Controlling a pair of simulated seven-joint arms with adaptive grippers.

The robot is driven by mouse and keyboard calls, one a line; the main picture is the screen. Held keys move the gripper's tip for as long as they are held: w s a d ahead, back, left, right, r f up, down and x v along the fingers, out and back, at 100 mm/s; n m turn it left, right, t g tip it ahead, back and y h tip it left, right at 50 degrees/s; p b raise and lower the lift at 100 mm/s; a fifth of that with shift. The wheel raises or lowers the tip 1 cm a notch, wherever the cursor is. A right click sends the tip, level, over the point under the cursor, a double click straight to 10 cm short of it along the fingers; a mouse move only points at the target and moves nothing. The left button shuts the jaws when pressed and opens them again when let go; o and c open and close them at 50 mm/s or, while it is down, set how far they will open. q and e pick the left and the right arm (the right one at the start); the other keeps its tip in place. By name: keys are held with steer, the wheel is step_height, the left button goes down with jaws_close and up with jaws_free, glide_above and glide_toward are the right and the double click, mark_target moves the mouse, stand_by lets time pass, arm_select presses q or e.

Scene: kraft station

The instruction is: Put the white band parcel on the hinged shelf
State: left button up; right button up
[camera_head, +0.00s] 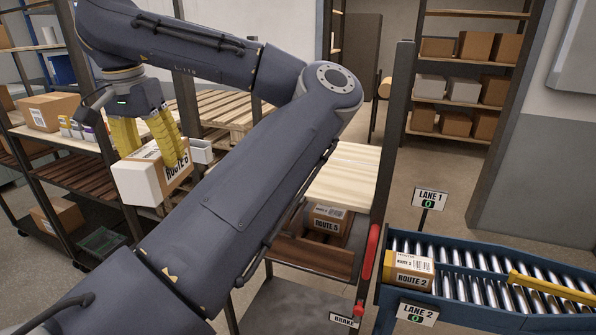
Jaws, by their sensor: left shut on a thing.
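My left gripper (153,153) reaches down from the upper left, with its yellow fingers shut on a cardboard parcel. The parcel (138,182) has a broad white face and a label reading ROUTE 6. It hangs in front of the left rack, slightly tilted. A pale slatted wooden shelf (345,178) lies level in the middle rack, right of my arm. It looks like the hinged shelf, but its hinge is not clear. My arm hides its left part. My right gripper is not in view.
Below the pale shelf sits a ROUTE 5 parcel (327,222). A red handle (369,252) is on the rack's right post, above a BRAKE sign (343,320). A roller conveyor (480,275) at right carries a ROUTE 2 parcel (408,268). The left rack holds another box (45,111).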

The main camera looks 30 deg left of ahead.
arm_select(q)
steer(key=w+a+r+m, duration=0.1)
steer(key=w+r+m, duration=0.15)
steer(key=w, duration=0.55)
steer(key=w+a+r+m+h, duration=0.1)
steer(key=w+a+m, duration=0.1)
steer(key=w+m, duration=0.35)
steer(key=w+a+r+m, duration=0.1)
steer(key=w+m, duration=0.1)
steer(key=w, duration=0.7)
steer(key=w+d+r+m+g+h, duration=0.1)
steer(key=w+d+r+m, duration=0.2)
steer(key=w+d+m, duration=1.1)
steer(key=w+f+n, duration=0.1)
steer(key=f, duration=0.5)
steer(key=w+f+n, duration=0.1)
steer(key=f, duration=0.6)
steer(key=w+f+n, duration=0.1)
steer(key=w+f, duration=0.1)
steer(key=f, duration=0.4)
steer(key=shift+d+f, duration=0.2)
steer(key=shift+d, duration=0.2)
steer(key=shift+f, duration=0.1)
steer(key=o, duration=1.5)
steer(key=shift+f, duration=0.1)
steer(key=r, duration=0.4)
steer(key=a+r, duration=0.1)
steer(key=r, duration=0.7)
steer(key=shift+s+a+r, duration=0.15)
steer(key=shift+a, duration=0.05)
